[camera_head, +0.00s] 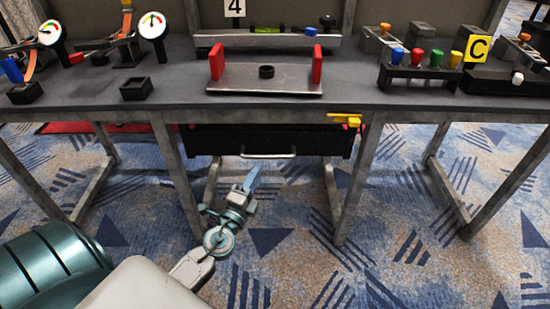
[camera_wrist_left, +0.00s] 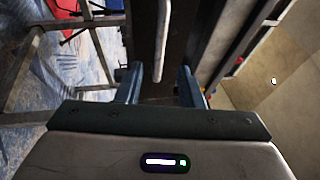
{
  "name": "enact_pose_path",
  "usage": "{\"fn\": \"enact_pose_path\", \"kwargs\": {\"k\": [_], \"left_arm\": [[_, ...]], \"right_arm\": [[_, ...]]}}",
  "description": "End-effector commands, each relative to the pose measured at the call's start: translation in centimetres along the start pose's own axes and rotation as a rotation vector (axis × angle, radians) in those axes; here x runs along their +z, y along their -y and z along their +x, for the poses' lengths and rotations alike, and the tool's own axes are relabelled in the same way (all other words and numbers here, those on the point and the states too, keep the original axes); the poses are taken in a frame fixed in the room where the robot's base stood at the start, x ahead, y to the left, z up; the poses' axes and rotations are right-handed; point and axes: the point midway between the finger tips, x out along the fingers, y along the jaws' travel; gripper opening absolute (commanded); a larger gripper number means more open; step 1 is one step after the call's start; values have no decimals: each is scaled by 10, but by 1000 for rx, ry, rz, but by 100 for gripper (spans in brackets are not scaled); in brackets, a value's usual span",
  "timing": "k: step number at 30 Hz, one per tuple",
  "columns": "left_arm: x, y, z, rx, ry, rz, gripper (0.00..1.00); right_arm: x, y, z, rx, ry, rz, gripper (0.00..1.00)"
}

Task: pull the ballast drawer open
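The dark ballast drawer (camera_head: 310,142) hangs under the grey workbench, and its front looks closed or nearly so. Its pale bar handle (camera_head: 268,155) runs across the front. My left gripper (camera_head: 252,178) is below and a little left of the handle's middle, pointing up towards it. In the left wrist view, my left gripper (camera_wrist_left: 159,70) is open, with its two blue-grey fingers apart. The handle (camera_wrist_left: 162,38) appears between and beyond the fingertips there, with no clear contact. My right gripper is in neither view.
The workbench (camera_head: 400,108) has metal legs (camera_head: 352,185) on both sides of the drawer. A yellow part (camera_head: 345,119) sits at the bench edge, above the drawer's right end. A metal fixture with red uprights (camera_head: 265,85) stands on top. The carpeted floor in front is free.

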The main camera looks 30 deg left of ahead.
Motion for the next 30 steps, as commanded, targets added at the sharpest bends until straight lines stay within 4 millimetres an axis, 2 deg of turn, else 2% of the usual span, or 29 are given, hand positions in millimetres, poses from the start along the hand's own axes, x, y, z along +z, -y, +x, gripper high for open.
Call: {"fn": "enact_pose_path", "kwargs": {"k": [1,6,12,18,26,30], "left_arm": [[0,5,11,-3,2,-1,34],[0,3,44,-1,2,-3,34],[0,2,73,0,0,-2,34],[0,0,85,1,0,-2,34],[0,-1,86,2,0,-2,34],[0,0,86,2,0,-2,9]], "right_arm": [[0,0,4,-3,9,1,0],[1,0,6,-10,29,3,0],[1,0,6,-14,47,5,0],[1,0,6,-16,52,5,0],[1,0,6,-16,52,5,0],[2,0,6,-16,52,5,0]]}}
